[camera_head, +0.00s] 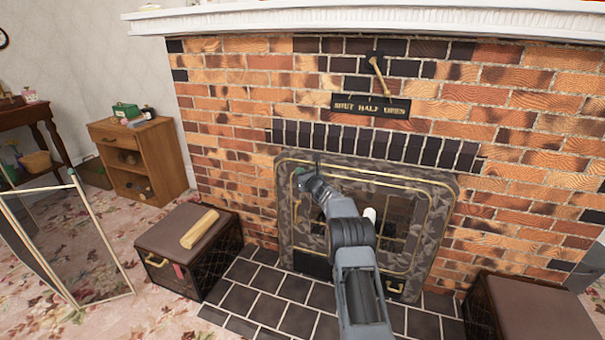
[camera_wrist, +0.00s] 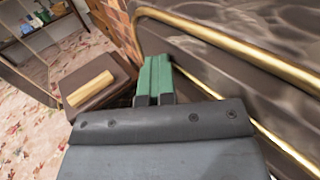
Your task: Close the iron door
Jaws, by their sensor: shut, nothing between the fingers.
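The fireplace front (camera_head: 440,205) is a grey marbled panel with gold trim, set in the brick wall. Dark panes inside its gold inner frame (camera_head: 398,215) look like the iron door; my arm covers much of their left part, and I cannot tell how far the door stands open. My gripper (camera_head: 300,173) is at the upper left of the fireplace front. In the wrist view its green fingers (camera_wrist: 155,75) are together and empty, beside the gold trim (camera_wrist: 235,48). I cannot tell whether they touch the panel.
A lever (camera_head: 380,76) and a sign (camera_head: 370,106) reading "SHUT HALF OPEN" are above the fireplace. A dark box (camera_head: 160,270) with a log (camera_head: 200,229) on top stands left; another box (camera_head: 535,310) stands right. Dark tiles (camera_head: 265,305) lie between them. A folding screen (camera_head: 75,250) stands far left.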

